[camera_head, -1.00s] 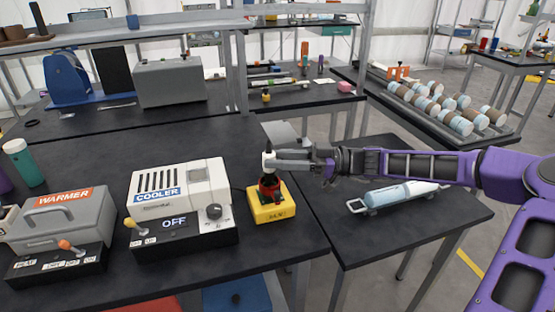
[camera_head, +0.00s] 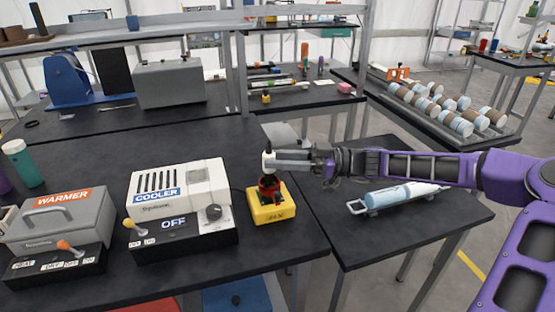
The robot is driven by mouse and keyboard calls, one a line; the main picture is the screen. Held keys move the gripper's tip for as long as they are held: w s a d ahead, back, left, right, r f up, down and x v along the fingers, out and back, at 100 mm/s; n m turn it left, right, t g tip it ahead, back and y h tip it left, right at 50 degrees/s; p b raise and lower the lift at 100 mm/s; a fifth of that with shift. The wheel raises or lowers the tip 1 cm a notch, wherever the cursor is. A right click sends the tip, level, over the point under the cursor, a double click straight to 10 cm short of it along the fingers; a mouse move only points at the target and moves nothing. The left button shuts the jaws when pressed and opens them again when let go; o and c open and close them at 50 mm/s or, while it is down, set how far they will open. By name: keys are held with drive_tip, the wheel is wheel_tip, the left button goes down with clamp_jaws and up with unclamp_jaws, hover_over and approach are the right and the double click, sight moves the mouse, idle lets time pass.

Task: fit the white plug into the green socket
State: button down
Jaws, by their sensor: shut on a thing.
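My gripper (camera_head: 270,161) reaches in from the right and is shut on a small white piece with a dark top, which looks like the white plug (camera_head: 266,158). The plug is upright, directly above a yellow box (camera_head: 272,211) with a red and black fitting (camera_head: 269,186) on its top. I cannot tell whether the plug touches that fitting. The fingers hide part of the plug. No green socket can be made out clearly.
A white cooler (camera_head: 180,190) stands left of the yellow box, and a grey warmer (camera_head: 55,220) farther left. A pale blue cylinder on a rack (camera_head: 395,196) lies on the right table, under my arm. Shelf posts (camera_head: 240,75) rise behind.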

drive_tip(key=shift+f+b, duration=1.3)
drive_tip(key=shift+f, duration=0.15)
idle(0.5)
drive_tip(key=shift+c, duration=2.3)
unclamp_jaws()
drive_tip(key=d+f, duration=0.1)
drive_tip(key=d, duration=1.6)
drive_tip(key=shift+w+d+f+p, duration=0.2)
drive_tip(key=shift+w+p, duration=0.1)
drive_tip(key=shift+p, duration=0.1)
